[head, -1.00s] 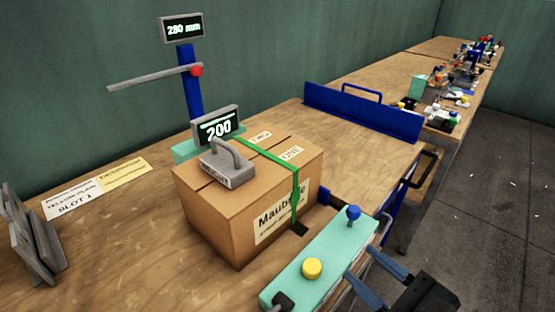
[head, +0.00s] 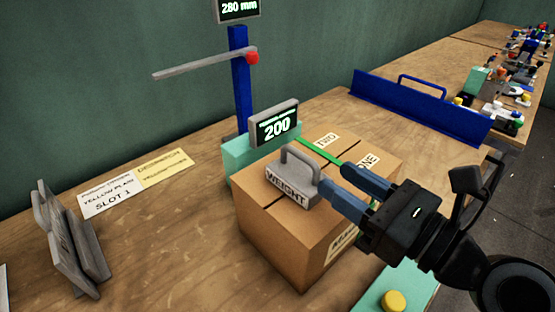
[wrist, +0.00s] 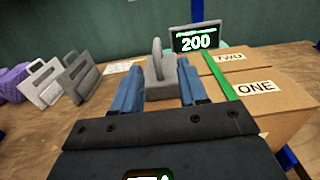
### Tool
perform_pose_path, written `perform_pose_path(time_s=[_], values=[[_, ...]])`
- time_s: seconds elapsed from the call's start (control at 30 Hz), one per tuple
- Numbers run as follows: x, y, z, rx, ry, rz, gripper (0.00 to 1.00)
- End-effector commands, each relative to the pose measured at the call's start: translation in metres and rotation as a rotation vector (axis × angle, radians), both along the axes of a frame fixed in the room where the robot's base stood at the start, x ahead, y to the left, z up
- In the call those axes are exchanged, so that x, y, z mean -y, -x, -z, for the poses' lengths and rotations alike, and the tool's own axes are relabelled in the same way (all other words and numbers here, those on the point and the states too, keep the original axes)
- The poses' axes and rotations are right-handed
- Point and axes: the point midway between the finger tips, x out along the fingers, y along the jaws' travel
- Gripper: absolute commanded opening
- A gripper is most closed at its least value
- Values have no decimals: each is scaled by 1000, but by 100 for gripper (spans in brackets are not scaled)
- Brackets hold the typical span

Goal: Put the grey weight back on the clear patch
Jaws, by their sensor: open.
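The grey weight (head: 290,185), a block marked WEIGHT with a loop handle, sits upright on top of the cardboard box (head: 285,235). My gripper (head: 337,184) is open, reaching in from the right at the weight. In the wrist view the weight (wrist: 158,78) shows between my two spread fingers (wrist: 158,88), with its handle standing up. I cannot tell whether a finger touches it. No marked clear patch stands out; bare tabletop (head: 180,235) lies left of the box.
A display reading 200 (head: 277,127) stands behind the box. A blue post (head: 238,85) carries a grey bar (head: 205,65). Grey plates (head: 70,245) stand at left by the slot labels (head: 110,193). A green panel with a yellow button (head: 393,300) is in front.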

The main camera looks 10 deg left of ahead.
Motion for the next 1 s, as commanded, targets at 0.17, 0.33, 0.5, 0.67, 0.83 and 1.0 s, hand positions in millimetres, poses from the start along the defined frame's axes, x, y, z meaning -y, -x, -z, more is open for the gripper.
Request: perform_pose_path(time_s=[0.17,0.33,0.5,0.67,0.83,1.0], values=[[-6,-4,-1,-4,-6,-5,42],[-20,-15,-2,-3,-6,-5,42],[-36,-24,-2,-3,-6,-6,42],[-55,-38,-2,-3,-6,-4,42],[-64,-45,-1,-4,-6,-3,42],[-64,-45,-1,-3,-5,-1,42]])
